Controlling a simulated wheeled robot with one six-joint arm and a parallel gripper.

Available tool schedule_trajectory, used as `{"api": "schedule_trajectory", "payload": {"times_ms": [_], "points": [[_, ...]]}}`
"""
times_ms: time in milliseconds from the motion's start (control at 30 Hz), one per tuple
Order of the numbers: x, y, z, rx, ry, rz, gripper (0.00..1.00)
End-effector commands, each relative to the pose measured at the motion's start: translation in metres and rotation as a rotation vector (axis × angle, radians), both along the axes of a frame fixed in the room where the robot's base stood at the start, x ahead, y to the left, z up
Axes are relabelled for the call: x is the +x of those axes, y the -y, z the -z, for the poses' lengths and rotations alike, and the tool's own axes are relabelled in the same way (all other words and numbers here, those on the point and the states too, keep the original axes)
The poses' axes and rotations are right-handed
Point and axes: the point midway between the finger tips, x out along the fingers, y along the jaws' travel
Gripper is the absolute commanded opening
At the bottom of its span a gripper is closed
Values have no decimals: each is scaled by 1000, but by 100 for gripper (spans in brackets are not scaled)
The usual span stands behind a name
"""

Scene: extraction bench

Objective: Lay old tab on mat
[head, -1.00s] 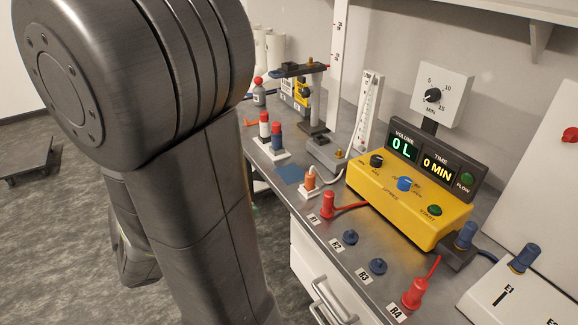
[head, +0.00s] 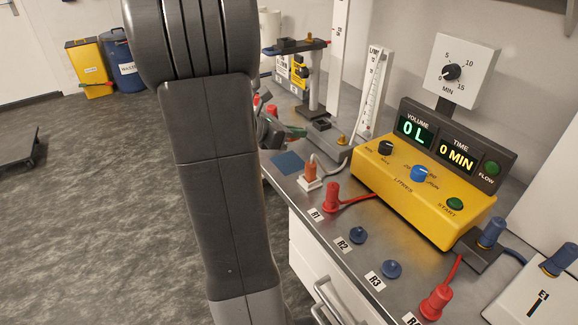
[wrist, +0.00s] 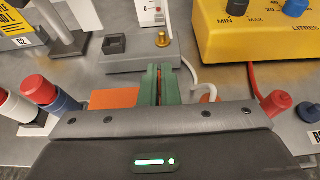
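My gripper (wrist: 164,72) has green fingers, close together, with a thin reddish-brown strip (wrist: 162,88) between them, which I take to be the old tab. Little of it shows. In the head view my gripper (head: 300,131) is above the bench, short of the grey block and mostly behind my arm. The blue square mat (head: 287,163) lies flat on the bench near its front edge, lower than my gripper and bare where it shows. In the wrist view a flat orange patch (wrist: 115,98) shows left of the fingers; I cannot tell what it belongs to.
An orange plug (head: 310,172) on a white base, with a white cable, stands right of the mat. A grey block with a gold knob (wrist: 161,37) is beyond my fingers. Red and blue-capped cylinders (wrist: 38,88) stand left. A yellow meter box (head: 420,190) and red plug (head: 331,196) are right.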

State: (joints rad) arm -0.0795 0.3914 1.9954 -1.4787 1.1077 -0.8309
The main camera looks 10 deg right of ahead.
Motion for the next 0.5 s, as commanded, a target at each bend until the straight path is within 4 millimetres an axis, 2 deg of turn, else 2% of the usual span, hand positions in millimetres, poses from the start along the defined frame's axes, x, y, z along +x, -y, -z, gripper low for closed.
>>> {"api": "schedule_trajectory", "payload": {"times_ms": [133, 333, 500], "points": [[3, 6, 15, 1, -4, 2, 0], [2, 6, 52, 0, -6, 1, 0], [2, 6, 67, 0, -2, 1, 0]]}}
